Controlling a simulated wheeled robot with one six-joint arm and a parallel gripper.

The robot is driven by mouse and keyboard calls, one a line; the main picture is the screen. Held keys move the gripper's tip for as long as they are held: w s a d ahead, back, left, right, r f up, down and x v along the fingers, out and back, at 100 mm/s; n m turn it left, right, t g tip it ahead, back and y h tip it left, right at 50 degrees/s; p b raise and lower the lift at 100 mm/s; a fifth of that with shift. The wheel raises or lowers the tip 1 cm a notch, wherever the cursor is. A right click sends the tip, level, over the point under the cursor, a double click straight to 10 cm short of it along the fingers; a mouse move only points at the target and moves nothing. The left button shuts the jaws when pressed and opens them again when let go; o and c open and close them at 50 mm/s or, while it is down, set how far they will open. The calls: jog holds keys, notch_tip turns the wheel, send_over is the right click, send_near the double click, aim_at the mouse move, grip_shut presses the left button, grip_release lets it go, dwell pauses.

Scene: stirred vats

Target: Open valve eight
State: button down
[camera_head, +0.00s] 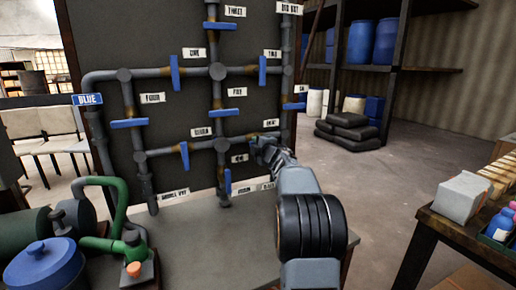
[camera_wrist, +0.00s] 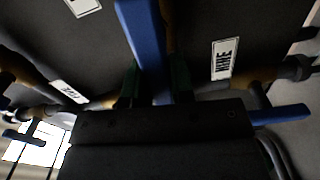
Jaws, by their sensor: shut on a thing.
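A dark panel (camera_head: 180,20) carries grey pipes with several blue valve handles and small white labels. My gripper (camera_head: 264,146) is at the lower right of the panel, by a brownish valve section on the lower pipe. In the wrist view my gripper (camera_wrist: 156,86) has its dark green fingers shut on a blue valve handle (camera_wrist: 142,35), one on each side. This handle runs upward from the fingers. In the head view my gripper hides it. A white label that seems to read NINE (camera_wrist: 225,59) is right of it. I cannot read a label for eight.
Another blue handle (camera_wrist: 280,114) is right of my gripper in the wrist view, and another (camera_wrist: 22,138) at the left. A blue-lidded vessel (camera_head: 45,264) and green pump (camera_head: 125,245) stand at lower left. A table (camera_head: 440,226) stands at right. Floor between is clear.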

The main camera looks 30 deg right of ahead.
jog(key=shift+f+n+b, duration=0.15)
jog(key=shift+n+b, duration=0.15)
jog(key=shift+n, duration=0.3)
jog(key=c, duration=1)
grip_release()
jog(key=s, duration=0.4)
jog(key=s+a, duration=0.1)
jog(key=s, duration=0.4)
jog(key=s+a, duration=0.1)
jog(key=s, duration=0.3)
jog(key=shift+s, duration=0.35)
jog(key=shift+d, duration=0.1)
